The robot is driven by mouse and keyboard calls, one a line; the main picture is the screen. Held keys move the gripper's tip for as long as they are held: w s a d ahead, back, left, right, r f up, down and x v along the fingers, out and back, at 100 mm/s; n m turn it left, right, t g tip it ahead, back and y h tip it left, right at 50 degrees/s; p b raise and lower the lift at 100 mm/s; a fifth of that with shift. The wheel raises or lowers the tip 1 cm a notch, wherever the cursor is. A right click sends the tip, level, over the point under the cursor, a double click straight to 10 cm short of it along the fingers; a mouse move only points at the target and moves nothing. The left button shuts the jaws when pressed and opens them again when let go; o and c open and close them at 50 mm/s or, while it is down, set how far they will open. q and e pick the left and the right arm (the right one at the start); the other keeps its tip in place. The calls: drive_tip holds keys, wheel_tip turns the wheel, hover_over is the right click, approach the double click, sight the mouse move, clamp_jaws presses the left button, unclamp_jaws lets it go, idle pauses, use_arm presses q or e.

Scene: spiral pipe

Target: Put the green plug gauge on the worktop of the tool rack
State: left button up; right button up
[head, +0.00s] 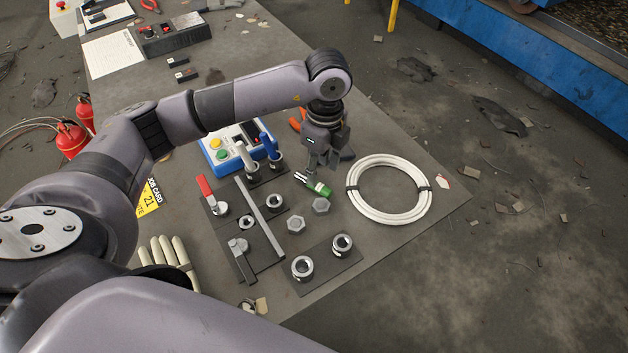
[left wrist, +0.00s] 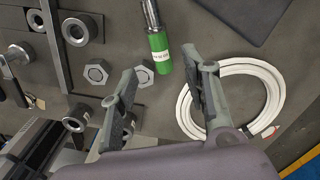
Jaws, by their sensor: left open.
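The green plug gauge (head: 318,188) lies on the grey worktable, with a green handle and a silver end. In the left wrist view its green handle (left wrist: 158,52) carries a white label. My left gripper (head: 321,158) points down just above the gauge. In the left wrist view its fingers (left wrist: 168,76) are apart with nothing held, and the gauge lies just beyond the gap between the fingertips. I cannot make out a tool rack in either view. My right gripper is not in view.
A coiled white hose (head: 389,189) lies right of the gauge. Two grey hex nuts (head: 321,205) and dark plates with valve parts (head: 252,220) lie on the left and in front. A blue-and-white button box (head: 232,145) stands behind. The table's right edge (head: 440,170) is near the hose.

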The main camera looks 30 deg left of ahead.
sight(319, 185)
use_arm(q)
drive_tip(key=f, duration=0.1)
drive_tip(key=f+p, duration=0.1)
drive_tip(key=f, duration=0.1)
drive_tip(key=f+p, duration=0.1)
drive_tip(key=f, duration=0.1)
drive_tip(key=shift+a+f, duration=0.25)
drive_tip(key=shift+f, duration=0.25)
drive_tip(key=shift+c, duration=0.4)
clamp_jaws()
